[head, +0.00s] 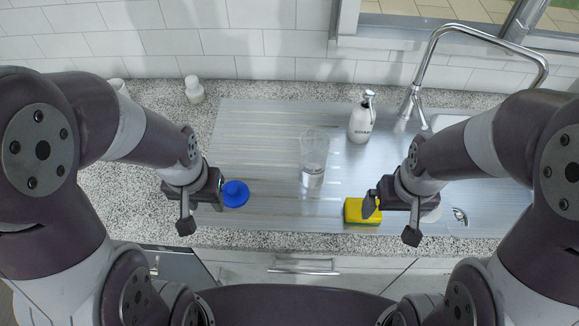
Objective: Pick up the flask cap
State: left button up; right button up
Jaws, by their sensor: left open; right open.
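No thing is plainly marked as the flask cap. A round blue thing (235,193), perhaps the cap, lies at the left front of the metal drainboard. A clear vessel (314,158), perhaps the flask, stands near the middle of the drainboard. My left gripper (201,207) is open just left of the blue thing; its inner finger is close to it, and I cannot tell whether they touch. My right gripper (391,219) is open and empty beside a yellow sponge (360,212), with its left finger overlapping the sponge in view.
A white and grey dispenser bottle (360,122) stands at the back, left of the tap (430,58). A small white thing (194,90) stands on the speckled counter (150,222) near the wall. The sink is at right. The drainboard (265,135) is bare around the clear vessel.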

aim_at(236, 193)
jog(key=j+z, duration=0.35)
jog(key=k+j+z, duration=0.15)
jog(key=z, duration=0.2)
jog(key=k+j+z, duration=0.1)
jog(key=j+z, duration=0.25)
